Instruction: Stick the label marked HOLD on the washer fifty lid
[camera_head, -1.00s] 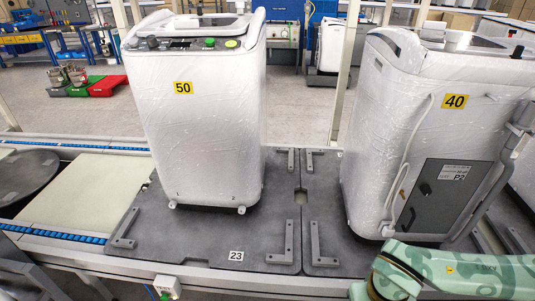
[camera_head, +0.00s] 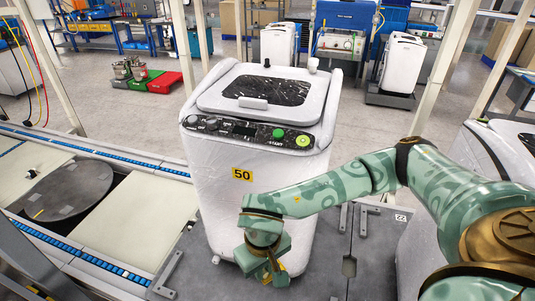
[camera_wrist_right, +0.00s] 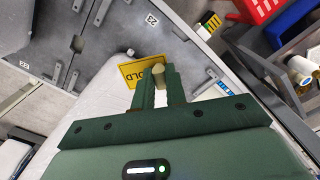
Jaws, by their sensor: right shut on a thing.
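The washer marked 50 (camera_head: 215,185) stands upright on a dark pallet, wrapped in clear film. Its lid (camera_head: 210,103) is shut on top, white-framed with a dark marbled window and a pale handle at the front. My right gripper (camera_head: 268,276) hangs low in front of the washer's front face, well below the lid. My left gripper is not in view.
Another washer (camera_head: 492,150) stands at the right, partly behind my right arm. A conveyor with a round dark plate (camera_head: 68,190) runs at the left. In the right wrist view, a red bin (camera_wrist_right: 249,8) and a shelf with small items are at the upper right.

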